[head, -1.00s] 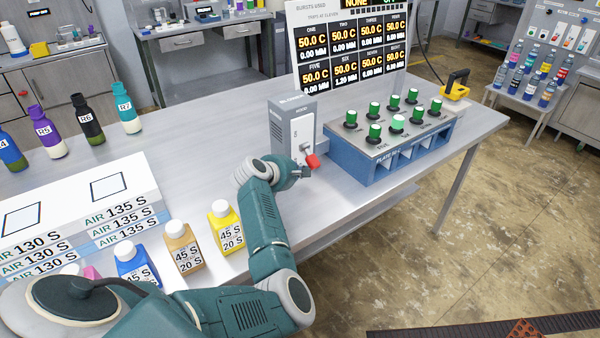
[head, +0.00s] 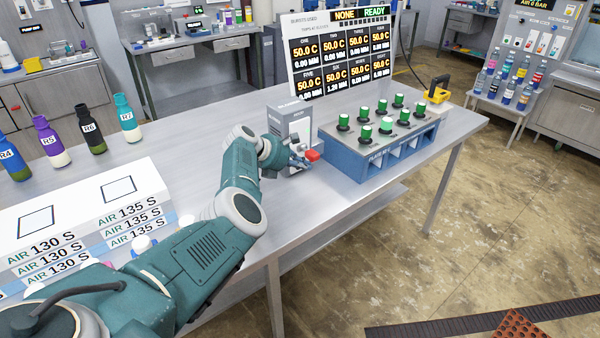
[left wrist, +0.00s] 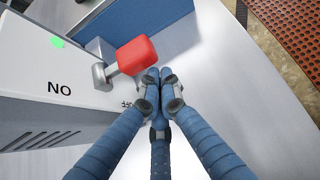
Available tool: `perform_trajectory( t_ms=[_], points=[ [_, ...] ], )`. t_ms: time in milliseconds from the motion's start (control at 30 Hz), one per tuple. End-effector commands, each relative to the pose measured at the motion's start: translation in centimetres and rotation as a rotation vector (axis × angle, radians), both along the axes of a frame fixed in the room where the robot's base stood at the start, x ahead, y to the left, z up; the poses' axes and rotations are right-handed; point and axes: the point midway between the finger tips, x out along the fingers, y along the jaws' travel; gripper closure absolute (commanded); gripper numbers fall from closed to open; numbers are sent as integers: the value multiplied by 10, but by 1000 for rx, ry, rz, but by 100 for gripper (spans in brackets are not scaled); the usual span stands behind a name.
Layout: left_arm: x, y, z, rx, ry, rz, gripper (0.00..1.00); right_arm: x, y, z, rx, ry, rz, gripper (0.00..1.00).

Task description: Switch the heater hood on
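A grey box (head: 289,124) with a red-handled lever (head: 312,155) stands on the bench, at the left end of the blue plate rack (head: 385,150); its small label is too blurred to read. In the left wrist view the red lever grip (left wrist: 137,55) sticks out on a metal stem from the box's white face (left wrist: 62,75). That face carries a green patch and letters reading "NO" from this side, which is "ON" upside down. My left gripper (left wrist: 160,76) has its fingertips together, with nothing between them, right beside the red grip; I cannot tell whether they touch.
Several green-capped knobs (head: 387,125) stand on the rack. A display panel (head: 343,62) behind reads "NONE" and "READY". A yellow-black tool (head: 437,90) lies at the bench's right end. White stacked blocks (head: 95,215) and bottles (head: 126,120) stand on the left.

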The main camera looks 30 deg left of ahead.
Motion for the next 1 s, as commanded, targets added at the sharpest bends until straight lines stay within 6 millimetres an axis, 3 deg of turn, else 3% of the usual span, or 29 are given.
perform_trajectory(
  t_ms=[333,800,1000],
  points=[
    [1,-1,13,-138,54,0,100,21,0,1,2,-29,0,60],
    [2,-2,32,-132,53,-1,100,12,-1,12,0,-16,1,60],
    [1,-2,29,-132,53,-1,100,11,-1,9,0,-14,1,60]
  ],
)
